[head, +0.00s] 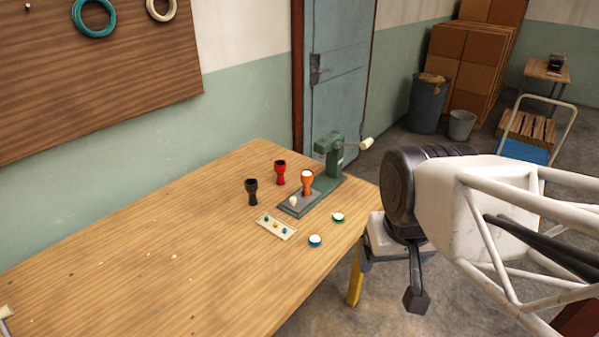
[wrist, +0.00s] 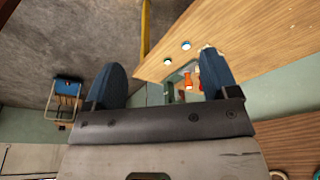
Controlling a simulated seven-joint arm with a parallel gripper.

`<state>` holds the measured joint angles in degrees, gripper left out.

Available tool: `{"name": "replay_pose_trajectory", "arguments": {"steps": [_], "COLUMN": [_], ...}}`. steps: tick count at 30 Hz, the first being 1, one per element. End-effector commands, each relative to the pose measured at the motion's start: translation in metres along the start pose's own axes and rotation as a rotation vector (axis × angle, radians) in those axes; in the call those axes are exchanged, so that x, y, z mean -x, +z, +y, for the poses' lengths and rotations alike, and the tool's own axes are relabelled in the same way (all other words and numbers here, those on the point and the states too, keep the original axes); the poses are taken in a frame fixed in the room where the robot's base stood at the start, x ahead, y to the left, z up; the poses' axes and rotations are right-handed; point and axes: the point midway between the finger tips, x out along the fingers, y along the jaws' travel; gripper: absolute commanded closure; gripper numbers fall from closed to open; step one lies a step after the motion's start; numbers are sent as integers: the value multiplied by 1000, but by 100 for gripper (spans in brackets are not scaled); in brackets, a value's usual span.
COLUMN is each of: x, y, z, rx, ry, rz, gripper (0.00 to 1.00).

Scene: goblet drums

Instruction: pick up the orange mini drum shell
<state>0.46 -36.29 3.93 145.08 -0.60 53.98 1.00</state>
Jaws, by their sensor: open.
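The orange mini drum shell (head: 307,186) stands upright on the base of a green bench press, with a pale round top. It also shows small in the wrist view (wrist: 188,81), between my fingers and near the right one. My gripper (wrist: 162,62) is open, with two blue fingers spread wide and nothing between them. It is well apart from the shell. In the head view my arm is at the right, off the table's right end.
The green press (head: 329,154) has a lever to the right. A red shell (head: 280,175) and a black shell (head: 252,193) stand to its left. A small tray (head: 263,230) with colored pieces and two discs, blue (head: 315,241) and green (head: 338,218), lie in front. The table's left is mostly clear.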

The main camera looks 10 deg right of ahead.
Motion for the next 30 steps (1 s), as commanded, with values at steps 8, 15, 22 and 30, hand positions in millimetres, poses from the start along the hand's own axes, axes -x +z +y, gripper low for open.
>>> {"name": "replay_pose_trajectory", "arguments": {"steps": [8,15,22,30], "x": [1,1,-3,-18], "y": [-16,-60,-116,-181], "z": [-1,-3,-7,-13], "rx": [-42,-163,-315,-496], "ry": [0,0,4,13], "rz": [-6,-26,-46,-71], "gripper": [20,20,20,20]}}
